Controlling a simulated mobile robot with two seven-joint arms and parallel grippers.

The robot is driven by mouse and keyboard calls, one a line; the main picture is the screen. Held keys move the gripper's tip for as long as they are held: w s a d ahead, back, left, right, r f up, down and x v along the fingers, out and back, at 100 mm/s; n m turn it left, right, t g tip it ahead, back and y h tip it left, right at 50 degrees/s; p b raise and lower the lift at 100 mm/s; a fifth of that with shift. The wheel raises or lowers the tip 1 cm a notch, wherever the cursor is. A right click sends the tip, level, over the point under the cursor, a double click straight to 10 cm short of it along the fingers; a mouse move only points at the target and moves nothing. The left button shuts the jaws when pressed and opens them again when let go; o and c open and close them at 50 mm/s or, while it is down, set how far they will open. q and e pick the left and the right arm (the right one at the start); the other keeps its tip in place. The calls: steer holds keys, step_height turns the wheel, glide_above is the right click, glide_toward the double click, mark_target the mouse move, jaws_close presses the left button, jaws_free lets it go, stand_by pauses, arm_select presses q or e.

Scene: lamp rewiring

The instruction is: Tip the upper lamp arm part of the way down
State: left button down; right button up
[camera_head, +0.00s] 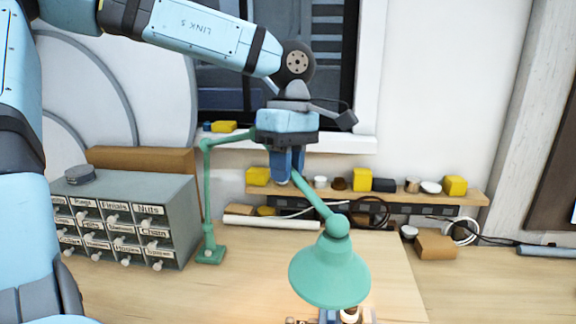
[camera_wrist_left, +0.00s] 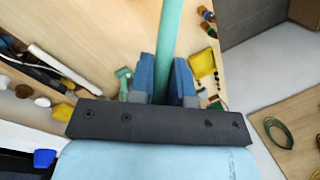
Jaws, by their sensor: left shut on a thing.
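The green desk lamp stands on its base (camera_head: 210,255) with its lower arm (camera_head: 208,200) upright. The upper lamp arm (camera_head: 230,138) runs right from the elbow and passes behind my left gripper. A green arm section (camera_head: 315,200) slopes from the gripper down to the lamp shade (camera_head: 330,272), which faces down over the table. My left gripper (camera_head: 291,172) points down and is shut on the upper lamp arm. In the left wrist view, the green rod (camera_wrist_left: 167,35) runs between the blue fingers of the gripper (camera_wrist_left: 163,80). The arm's middle is hidden by the gripper.
A grey drawer cabinet (camera_head: 125,215) stands left of the lamp base. A shelf (camera_head: 400,196) with yellow blocks and small parts lies behind the gripper. A brown block (camera_head: 436,246) and cables are at the right. Small parts under the shade are partly cut off.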

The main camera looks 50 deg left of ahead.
arm_select(q)
steer(key=c, duration=1.1)
jaws_free()
steer(key=v, duration=1.3)
steer(key=shift+r+b, duration=0.35)
steer(key=shift+r, duration=0.05)
